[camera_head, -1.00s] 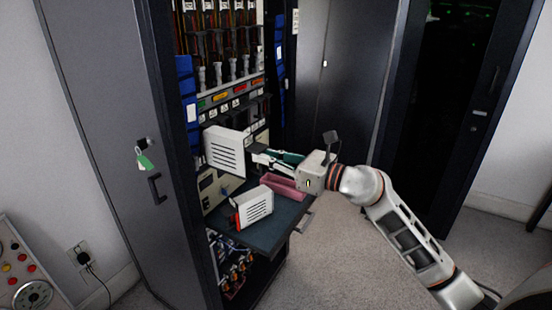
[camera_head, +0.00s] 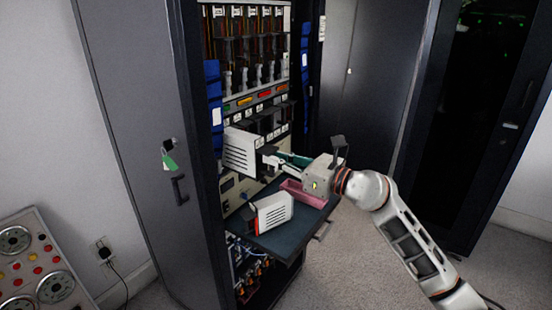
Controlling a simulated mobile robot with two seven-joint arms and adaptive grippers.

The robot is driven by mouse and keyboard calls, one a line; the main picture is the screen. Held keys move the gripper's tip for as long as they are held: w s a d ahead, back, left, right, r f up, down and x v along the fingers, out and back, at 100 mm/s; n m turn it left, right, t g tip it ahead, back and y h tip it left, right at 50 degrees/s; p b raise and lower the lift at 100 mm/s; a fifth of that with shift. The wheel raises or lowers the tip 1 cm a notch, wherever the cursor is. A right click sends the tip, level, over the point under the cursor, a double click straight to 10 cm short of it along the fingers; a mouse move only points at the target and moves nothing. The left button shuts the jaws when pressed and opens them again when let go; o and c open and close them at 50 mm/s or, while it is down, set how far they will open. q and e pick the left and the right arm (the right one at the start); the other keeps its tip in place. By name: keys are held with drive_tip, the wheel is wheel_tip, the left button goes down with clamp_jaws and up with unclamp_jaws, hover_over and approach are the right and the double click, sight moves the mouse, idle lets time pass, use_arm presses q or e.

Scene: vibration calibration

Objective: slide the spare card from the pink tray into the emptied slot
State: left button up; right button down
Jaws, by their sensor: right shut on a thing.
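My right gripper (camera_head: 272,161) is shut on a card with a white louvred front (camera_head: 240,153) and a green board. It holds the card above the pull-out shelf, in front of the rack and apart from it. The pink tray (camera_head: 303,194) lies on the shelf below the gripper; no card shows in it, though part of its inside is hidden. A second white louvred card (camera_head: 274,211) with a red-orange edge rests on the shelf, left of the tray. The card row (camera_head: 268,121) is behind the held card, which partly hides it; I cannot tell which slot is empty. My left gripper is out of view.
The dark shelf (camera_head: 285,243) juts from the rack. The open cabinet door (camera_head: 130,110), with a green-tagged key (camera_head: 169,161), stands on the left. Cables and plugs (camera_head: 255,45) fill the rack above. Grey floor is free to the right.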

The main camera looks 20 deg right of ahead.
sight(248, 149)
drive_tip(key=shift+r, duration=0.1)
idle(0.7)
drive_tip(key=shift+w+a, duration=0.1)
drive_tip(key=shift+w, duration=0.05)
idle(0.3)
drive_tip(key=shift+p+x, duration=0.5)
drive_tip(key=shift+x, duration=1.8)
drive_tip(key=shift+x, duration=2.05)
drive_tip(key=shift+a, duration=0.1)
